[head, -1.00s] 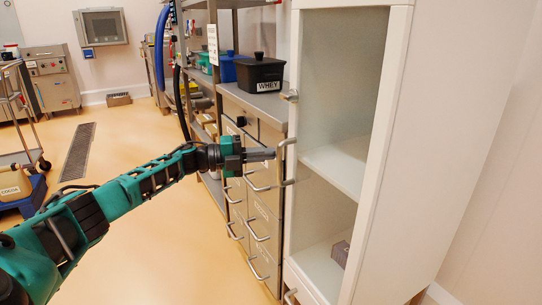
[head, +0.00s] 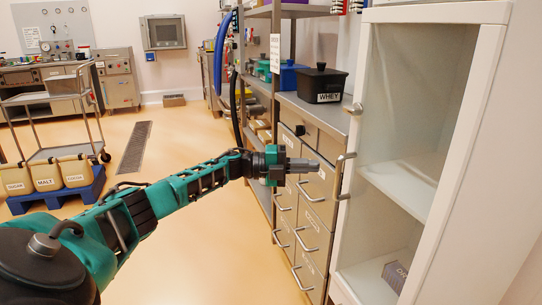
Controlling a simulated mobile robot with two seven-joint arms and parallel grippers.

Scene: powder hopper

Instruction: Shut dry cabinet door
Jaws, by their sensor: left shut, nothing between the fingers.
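The white dry cabinet (head: 487,110) stands at the right. Its tall glass-fronted door (head: 410,120) appears flush with the cabinet front, though I cannot tell whether a small gap remains. The door's bar handle (head: 341,176) is on its left edge. My left gripper (head: 317,166) is shut and empty, level with the handle and just left of it in the picture. It looks apart from the handle. My right gripper is not in view.
Steel drawers (head: 310,210) with protruding handles stand left of the cabinet, with a black WHEY bin (head: 321,84) on top. A small labelled box (head: 395,275) sits inside the cabinet. A blue dolly (head: 62,195) with ingredient bins is at the left. The middle floor is clear.

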